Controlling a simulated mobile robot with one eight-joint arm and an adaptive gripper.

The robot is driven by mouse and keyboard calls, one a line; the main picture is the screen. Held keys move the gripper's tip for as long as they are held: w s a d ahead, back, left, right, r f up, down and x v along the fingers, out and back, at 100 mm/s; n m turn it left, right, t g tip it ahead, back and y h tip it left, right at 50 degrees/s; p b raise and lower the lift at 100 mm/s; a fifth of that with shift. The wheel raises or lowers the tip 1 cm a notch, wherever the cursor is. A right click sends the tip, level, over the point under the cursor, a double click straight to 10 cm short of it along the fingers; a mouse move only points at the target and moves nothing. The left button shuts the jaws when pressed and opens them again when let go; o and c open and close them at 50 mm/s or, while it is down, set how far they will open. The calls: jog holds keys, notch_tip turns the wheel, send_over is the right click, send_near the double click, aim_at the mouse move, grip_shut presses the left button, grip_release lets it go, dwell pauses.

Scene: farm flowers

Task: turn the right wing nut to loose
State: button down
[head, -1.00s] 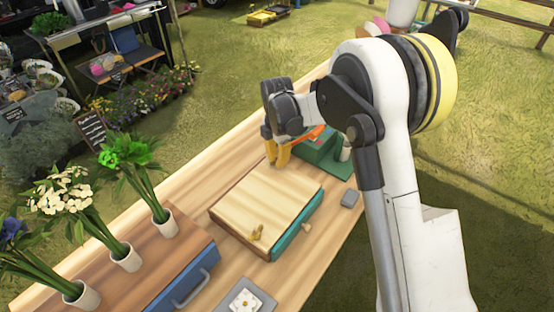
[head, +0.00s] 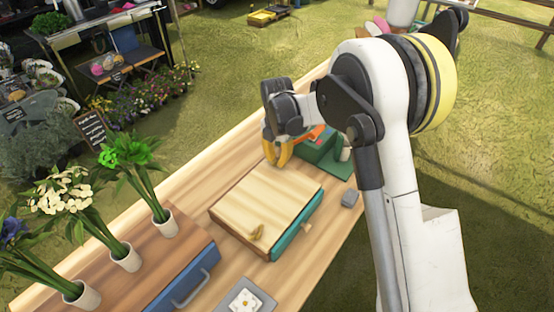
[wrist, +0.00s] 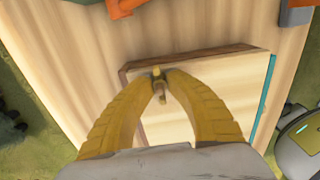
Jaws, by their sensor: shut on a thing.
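A flat box with a pale wooden lid (head: 265,200) and a teal front lies on the wooden table. A brass wing nut (head: 257,233) stands on the lid's near end, apart from my gripper. My gripper (head: 277,164) points down at the lid's far end, with its yellow fingers low over that edge. In the wrist view, my gripper (wrist: 160,73) is shut on the other wing nut (wrist: 160,91), near the lid's edge. Part of this nut shows between the fingertips; the head view hides it behind the fingers.
A small grey block (head: 350,199) lies to the right. A blue drawer (head: 190,276) and potted flowers (head: 125,258) stand to the left. A knob (head: 306,228) sticks out of the teal front.

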jog(key=c, duration=1.3)
grip_release()
